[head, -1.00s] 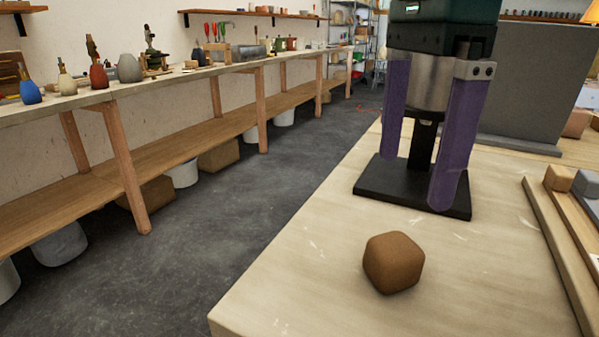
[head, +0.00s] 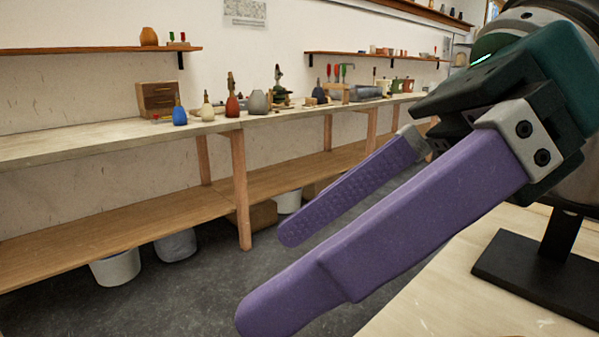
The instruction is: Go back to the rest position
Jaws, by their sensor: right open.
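My right gripper (head: 268,272) comes in from the right, close to the camera, with its two long purple fingers pointing down to the left. The fingers are apart and nothing is between them. It hangs in front of the wall bench and the grey floor, over the left edge of the near table (head: 440,285). My left gripper is not in view.
A black stand base with a post (head: 545,270) stands on the near table at the right. A long wooden bench (head: 100,137) with bottles and tools runs along the wall, with white buckets (head: 116,267) under it. Grey floor (head: 225,290) lies between.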

